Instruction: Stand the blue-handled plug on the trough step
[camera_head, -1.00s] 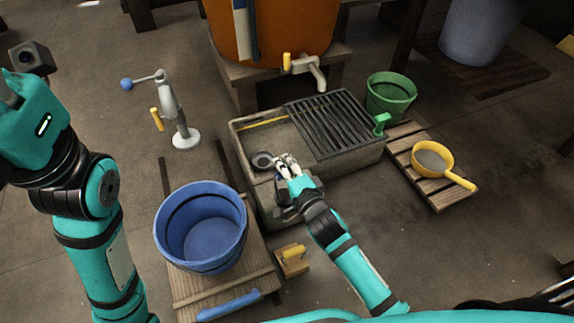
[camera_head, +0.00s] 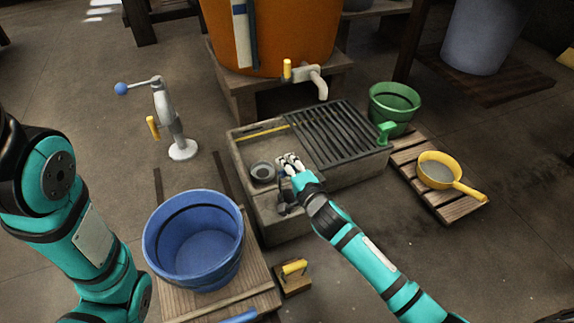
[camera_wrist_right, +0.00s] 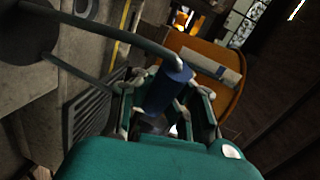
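The blue handle of the plug (camera_wrist_right: 167,90) lies between the fingers of my right gripper (camera_wrist_right: 165,105) in the right wrist view, and the fingers appear shut on it. Dark rods run from the handle to a dark round body at the upper left. In the head view, my right gripper (camera_head: 291,164) is over the near left part of the grey stone trough (camera_head: 265,225). A dark part of the plug (camera_head: 284,208) shows below it. A dark ring (camera_head: 262,172) lies in the trough, left of the gripper. My left gripper is out of view.
A black grate (camera_head: 335,135) covers the trough's right part. A tap (camera_head: 318,82) on the orange barrel is above it. A blue bucket (camera_head: 195,240) and a yellow-handled block (camera_head: 293,278) stand in front. A green bucket (camera_head: 393,105) and yellow pan (camera_head: 440,170) are at right.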

